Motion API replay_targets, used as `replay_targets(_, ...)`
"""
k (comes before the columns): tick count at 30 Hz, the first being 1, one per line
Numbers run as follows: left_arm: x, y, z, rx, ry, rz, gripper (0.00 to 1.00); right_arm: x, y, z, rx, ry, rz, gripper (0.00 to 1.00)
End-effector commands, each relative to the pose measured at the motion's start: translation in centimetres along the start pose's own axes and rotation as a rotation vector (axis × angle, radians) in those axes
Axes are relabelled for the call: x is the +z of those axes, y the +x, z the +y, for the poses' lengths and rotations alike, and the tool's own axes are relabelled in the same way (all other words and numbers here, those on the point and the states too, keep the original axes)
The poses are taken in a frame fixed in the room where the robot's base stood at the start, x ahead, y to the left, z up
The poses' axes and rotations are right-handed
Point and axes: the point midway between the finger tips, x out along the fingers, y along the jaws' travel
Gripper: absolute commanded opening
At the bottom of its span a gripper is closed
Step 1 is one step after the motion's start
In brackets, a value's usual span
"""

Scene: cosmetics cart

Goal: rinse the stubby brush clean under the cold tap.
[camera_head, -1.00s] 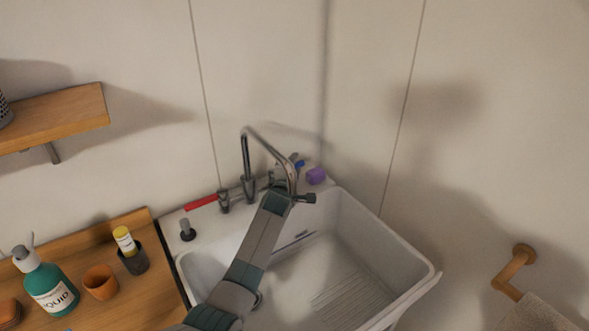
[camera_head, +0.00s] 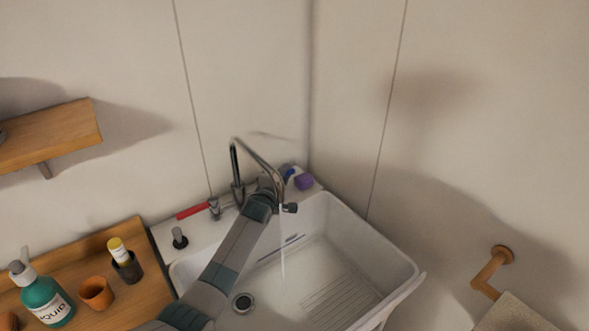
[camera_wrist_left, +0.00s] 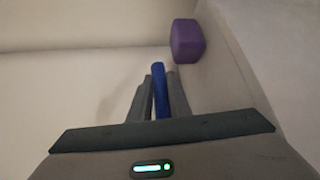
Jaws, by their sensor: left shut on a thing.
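My left arm reaches across the basin to the back of the sink. My left gripper (camera_wrist_left: 157,92) is shut on the blue tap lever (camera_wrist_left: 158,72), which stands between its fingers. In the head view the blue lever (camera_head: 289,173) shows near the sink's back corner, with the fingers largely hidden behind the spout and my wrist. The curved metal tap (camera_head: 235,165) runs a thin stream of water (camera_head: 282,262) into the white sink (camera_head: 400,262). I cannot make out the stubby brush in either view. My right gripper is not in view.
A red lever (camera_head: 193,211) is left of the tap. A purple block (camera_head: 304,181) sits beside the blue lever. A wooden counter at left holds a green soap bottle (camera_head: 45,300), an orange cup (camera_head: 96,293) and a dark cup (camera_head: 128,268). The basin's right part is clear.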

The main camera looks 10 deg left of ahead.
Motion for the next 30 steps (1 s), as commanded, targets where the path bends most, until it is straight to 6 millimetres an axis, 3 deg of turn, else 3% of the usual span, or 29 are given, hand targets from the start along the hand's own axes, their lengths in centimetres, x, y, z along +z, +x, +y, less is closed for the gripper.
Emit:
replay_targets(11, -0.60, -0.29, 0.06, 0.000, 0.001, -0.007, 0.00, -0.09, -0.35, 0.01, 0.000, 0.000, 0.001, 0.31)
replay_targets(12, -0.60, -0.29, 0.05, 0.000, 0.001, -0.007, 0.21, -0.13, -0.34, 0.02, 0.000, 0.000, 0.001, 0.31)
replay_targets(14, -0.60, -0.29, 0.05, 0.000, 0.001, -0.007, 0.35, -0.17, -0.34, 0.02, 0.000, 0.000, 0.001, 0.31)
replay_targets(30, -0.58, -0.90, 0.16, -0.002, -0.001, -0.007, 0.35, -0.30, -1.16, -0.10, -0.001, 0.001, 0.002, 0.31)
